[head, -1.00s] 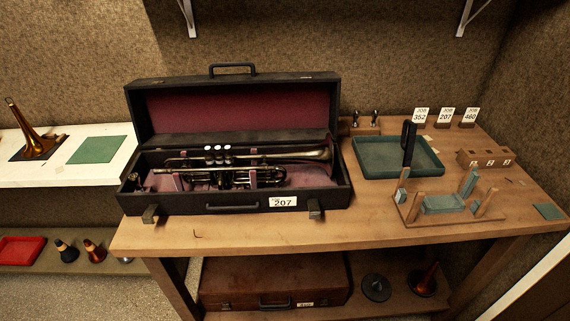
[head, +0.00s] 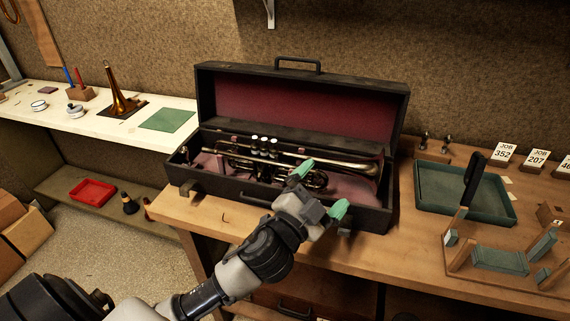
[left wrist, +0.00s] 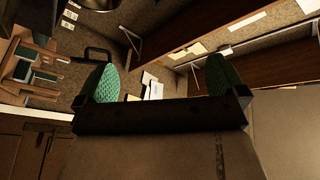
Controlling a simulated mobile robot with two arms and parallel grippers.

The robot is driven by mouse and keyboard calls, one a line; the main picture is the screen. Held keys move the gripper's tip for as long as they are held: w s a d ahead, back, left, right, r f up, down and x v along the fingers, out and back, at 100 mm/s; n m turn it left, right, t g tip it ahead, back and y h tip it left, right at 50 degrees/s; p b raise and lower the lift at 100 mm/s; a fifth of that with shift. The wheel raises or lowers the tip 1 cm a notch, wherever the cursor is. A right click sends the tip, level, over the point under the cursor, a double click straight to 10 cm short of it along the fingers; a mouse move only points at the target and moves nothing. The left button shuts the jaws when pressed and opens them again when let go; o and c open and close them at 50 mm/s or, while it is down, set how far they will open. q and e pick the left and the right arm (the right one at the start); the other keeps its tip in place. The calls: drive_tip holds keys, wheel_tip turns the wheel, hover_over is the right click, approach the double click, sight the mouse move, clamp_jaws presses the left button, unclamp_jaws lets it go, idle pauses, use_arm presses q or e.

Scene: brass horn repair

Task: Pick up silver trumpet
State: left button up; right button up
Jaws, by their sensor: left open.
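The silver trumpet (head: 340,162) lies in the open black case (head: 260,193) on the wooden bench, on a pinkish lining, its bell toward the right and its three pale valve caps up. My left gripper (head: 318,190) has two green-padded fingertips spread apart and empty. In the head view it overlaps the front right of the case and hides part of the trumpet's lower tubing; whether it touches anything I cannot tell. In the left wrist view the green fingertips (left wrist: 163,82) are apart with nothing between them, and the trumpet does not show. My right gripper is not in view.
The raised case lid (head: 300,105) stands behind the trumpet. To the right are a green tray (head: 440,185), a wooden stand with green pads (head: 500,260) and job cards (head: 538,158). A white counter (head: 90,120) at left holds a brass bell (head: 120,97).

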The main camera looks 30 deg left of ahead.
use_arm(q)
drive_tip(key=w+d+r+m+g+h, duration=0.1)
drive_tip(key=d+r+m+h, duration=0.45)
drive_tip(key=m+h, duration=0.45)
drive_tip(key=m+g+y, duration=1.3)
drive_tip(key=g+y, duration=0.1)
drive_tip(key=g, duration=0.1)
approach(263, 141)
wheel_tip(263, 141, down, 2)
drive_tip(key=p+x, duration=0.1)
drive_tip(key=x, duration=0.3)
drive_tip(key=shift+w+a+f, duration=0.1)
drive_tip(key=shift+w+f, duration=0.1)
drive_tip(key=shift+f, duration=0.1)
drive_tip(key=shift+w+f+p, duration=0.25)
drive_tip(key=shift+f+p, duration=0.3)
drive_tip(key=p+x, duration=0.1)
drive_tip(key=x, duration=0.2)
drive_tip(key=shift+w+f, duration=0.25)
drive_tip(key=shift+w, duration=0.05)
drive_tip(key=shift+w+a+f, duration=0.1)
drive_tip(key=shift+f, duration=0.2)
drive_tip(key=c, duration=1.3)
drive_tip(key=shift+r, duration=0.15)
drive_tip(key=shift+c, duration=0.8)
